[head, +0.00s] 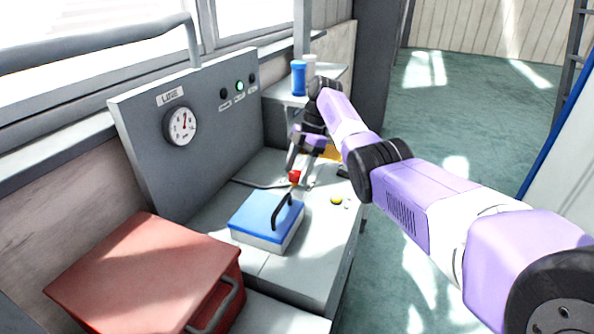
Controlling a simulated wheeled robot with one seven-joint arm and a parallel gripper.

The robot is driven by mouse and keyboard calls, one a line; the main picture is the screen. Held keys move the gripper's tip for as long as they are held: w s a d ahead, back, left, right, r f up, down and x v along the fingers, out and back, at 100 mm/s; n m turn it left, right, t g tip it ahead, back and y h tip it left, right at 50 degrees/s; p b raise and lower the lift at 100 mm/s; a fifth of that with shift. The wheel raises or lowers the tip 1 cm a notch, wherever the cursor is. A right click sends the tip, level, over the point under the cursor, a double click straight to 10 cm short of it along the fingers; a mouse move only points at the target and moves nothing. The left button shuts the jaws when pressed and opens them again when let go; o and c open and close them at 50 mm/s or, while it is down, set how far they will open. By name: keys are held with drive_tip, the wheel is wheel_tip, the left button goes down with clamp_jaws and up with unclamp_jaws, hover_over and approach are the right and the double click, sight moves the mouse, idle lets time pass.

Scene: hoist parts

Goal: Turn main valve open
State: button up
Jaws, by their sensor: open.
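A small red part (294,176), which looks like the valve handle, stands on the grey bench behind a blue-topped box. It is small in the head view, and I cannot tell which way it is turned. My gripper (299,166) points down right over it, with its fingers apart. I cannot tell whether the fingers touch the red part. The arm and gripper hide some of the bench behind it. A round gauge (181,125) labelled LINE is on the upright grey panel (140,110).
The blue-topped box (250,209) with a dark bent handle stands in front of the red part. A red case (140,268) is nearer at left. A yellow piece (336,200) lies at right. A blue cup (298,78) stands behind. A green lamp (239,86) glows. Floor at right is clear.

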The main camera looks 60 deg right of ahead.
drive_tip(key=v, duration=0.7)
drive_tip(key=shift+s+d+r+b, duration=0.15)
drive_tip(key=shift+r+b, duration=0.2)
idle(1.8)
